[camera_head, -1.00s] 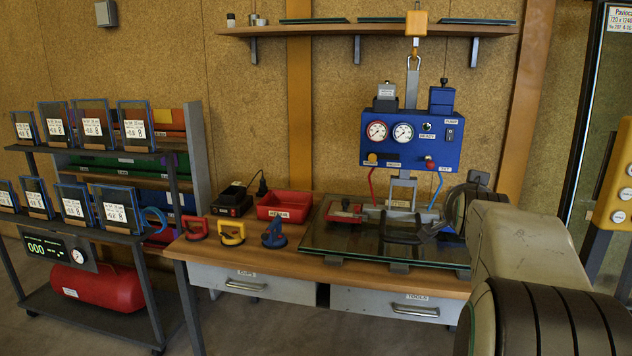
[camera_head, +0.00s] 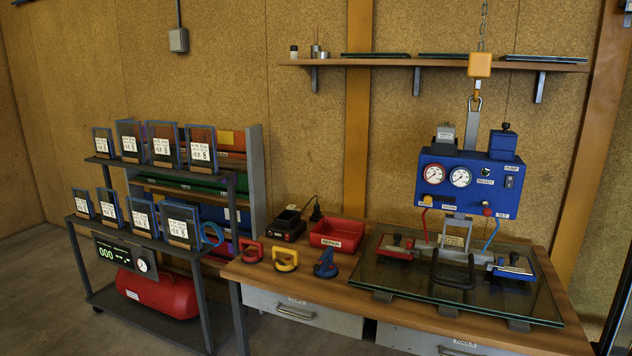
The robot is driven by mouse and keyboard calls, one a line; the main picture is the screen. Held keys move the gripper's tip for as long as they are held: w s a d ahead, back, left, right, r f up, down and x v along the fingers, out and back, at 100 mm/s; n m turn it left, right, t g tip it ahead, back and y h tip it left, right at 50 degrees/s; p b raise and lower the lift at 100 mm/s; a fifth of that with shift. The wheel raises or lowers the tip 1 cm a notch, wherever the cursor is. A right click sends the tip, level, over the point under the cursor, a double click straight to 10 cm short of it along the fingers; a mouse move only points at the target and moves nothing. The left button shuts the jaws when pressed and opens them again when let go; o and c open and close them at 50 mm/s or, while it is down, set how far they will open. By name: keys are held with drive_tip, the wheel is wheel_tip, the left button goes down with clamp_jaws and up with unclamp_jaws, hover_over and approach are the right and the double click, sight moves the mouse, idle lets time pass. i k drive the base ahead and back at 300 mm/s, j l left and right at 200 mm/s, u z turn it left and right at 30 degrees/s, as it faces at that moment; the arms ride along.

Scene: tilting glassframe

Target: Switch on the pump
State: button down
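A blue pump unit (camera_head: 463,187) hangs on a hook and chain above the workbench at the right. Its front carries two round dials, a small dark knob or lamp, a yellow button and a red button. Under the PUMP label at its right side is a small dark rocker switch (camera_head: 509,182); its position is too small to tell. Below the unit, a frame with red suction pads (camera_head: 397,247) and blue pads (camera_head: 513,267) sits over a glass pane (camera_head: 400,278) on the bench. My gripper is not in view.
The workbench (camera_head: 245,268) holds a red bin (camera_head: 337,234), a black charger (camera_head: 287,224) and several hand suction cups (camera_head: 286,260). A rack (camera_head: 158,252) with glass samples and a red tank stands left. A shelf (camera_head: 390,62) is above. Floor at far left is clear.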

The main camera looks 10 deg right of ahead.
sight(508, 180)
drive_tip(key=z, duration=1.3)
